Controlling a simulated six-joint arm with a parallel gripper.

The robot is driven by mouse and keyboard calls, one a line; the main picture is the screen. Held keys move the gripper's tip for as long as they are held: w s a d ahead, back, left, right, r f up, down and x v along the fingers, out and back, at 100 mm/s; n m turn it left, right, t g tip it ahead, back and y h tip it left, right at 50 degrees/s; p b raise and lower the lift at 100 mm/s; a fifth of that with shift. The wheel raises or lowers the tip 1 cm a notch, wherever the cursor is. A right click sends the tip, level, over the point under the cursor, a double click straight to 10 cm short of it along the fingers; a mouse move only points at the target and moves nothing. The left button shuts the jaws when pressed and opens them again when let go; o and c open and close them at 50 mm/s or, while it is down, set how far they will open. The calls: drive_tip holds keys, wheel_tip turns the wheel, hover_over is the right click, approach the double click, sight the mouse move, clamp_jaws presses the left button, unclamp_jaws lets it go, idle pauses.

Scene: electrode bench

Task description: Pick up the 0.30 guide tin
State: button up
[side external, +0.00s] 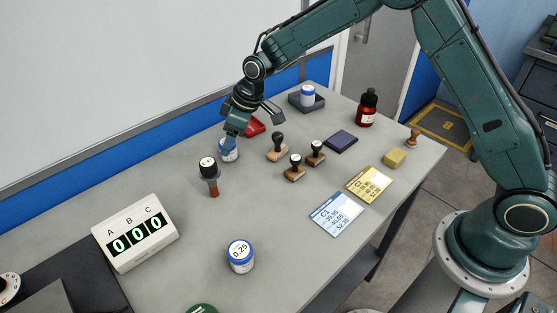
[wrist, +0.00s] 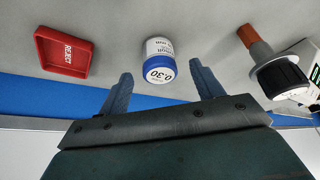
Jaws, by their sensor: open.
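The 0.30 guide tin (wrist: 160,58) is a small white tin with a blue band and a 0.30 label. In the wrist view it sits between and just beyond the two fingertips of my open gripper (wrist: 157,82), with space on both sides. In the side view the tin (side external: 228,154) stands on the bench below my gripper (side external: 233,138), whose fingers partly cover it. Whether a finger touches the tin cannot be told.
A red REJECT tray (wrist: 66,52) lies to one side of the tin, and a black-capped tool (side external: 208,168) stands to the other. Stamps (side external: 277,148) are nearby. The 0.25 tin (side external: 240,257) and a counter box (side external: 135,233) are nearer the front.

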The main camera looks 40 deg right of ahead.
drive_tip(key=shift+x, duration=1.9)
drive_tip(key=c, duration=1.2)
drive_tip(key=shift+o, duration=0.2)
drive_tip(key=shift+r, duration=0.1)
wheel_tip(320, 180, up, 20)
